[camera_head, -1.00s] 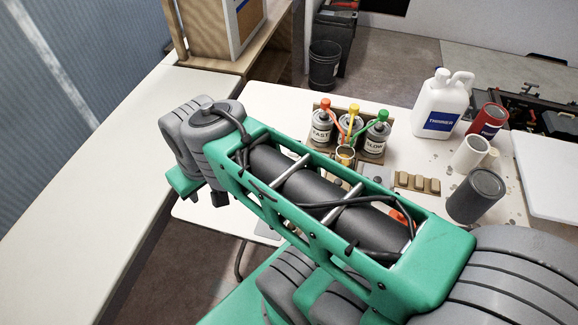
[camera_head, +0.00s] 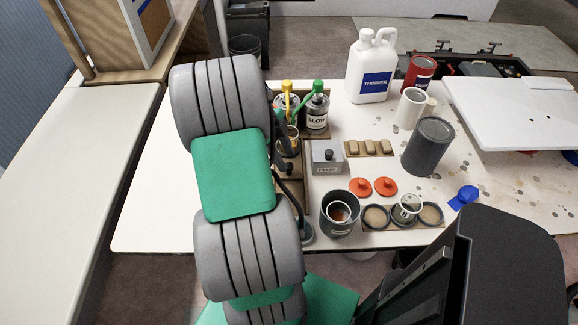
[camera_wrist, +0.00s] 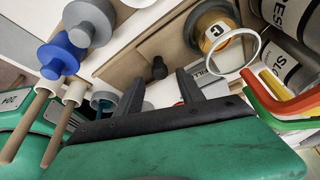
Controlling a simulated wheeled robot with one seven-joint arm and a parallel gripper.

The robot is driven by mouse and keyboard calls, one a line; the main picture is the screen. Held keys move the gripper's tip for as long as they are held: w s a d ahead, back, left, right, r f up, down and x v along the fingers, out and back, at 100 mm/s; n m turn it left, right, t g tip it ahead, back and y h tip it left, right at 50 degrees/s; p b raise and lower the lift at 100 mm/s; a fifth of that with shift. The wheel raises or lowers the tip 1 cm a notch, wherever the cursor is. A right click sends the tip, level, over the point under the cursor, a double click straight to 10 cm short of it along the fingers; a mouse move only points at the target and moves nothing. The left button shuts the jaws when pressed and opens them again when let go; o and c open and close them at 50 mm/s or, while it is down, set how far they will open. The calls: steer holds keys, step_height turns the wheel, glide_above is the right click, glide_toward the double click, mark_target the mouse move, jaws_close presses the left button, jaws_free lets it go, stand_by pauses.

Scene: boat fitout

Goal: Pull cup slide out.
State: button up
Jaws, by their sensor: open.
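In the wrist view, my gripper (camera_wrist: 158,88) is open and empty, with two dark fingers pointing up the picture. A small black knob (camera_wrist: 158,68) stands between and just beyond the fingertips, apart from them as far as I can tell. It sits by a wooden piece (camera_wrist: 140,48), which looks like the cup slide. A cup with an orange band and a "C" label (camera_wrist: 212,32) stands at the wood's upper right. In the head view, a cup (camera_head: 290,142) shows in the wooden stand below the bottles; my arm hides most of the slide and my gripper.
A grey filler box (camera_head: 326,157) stands right of the stand. Bottles with coloured spouts (camera_head: 316,112) rise behind. A dark pot (camera_head: 340,213), orange lids (camera_head: 372,187) and a thinner jug (camera_head: 372,68) are nearby. Blue and grey tools (camera_wrist: 62,55) crowd the wrist view's left.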

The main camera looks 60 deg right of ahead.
mark_target(289, 165)
steer(key=x, duration=0.4)
jaws_close()
stand_by(0.4)
stand_by(1.0)
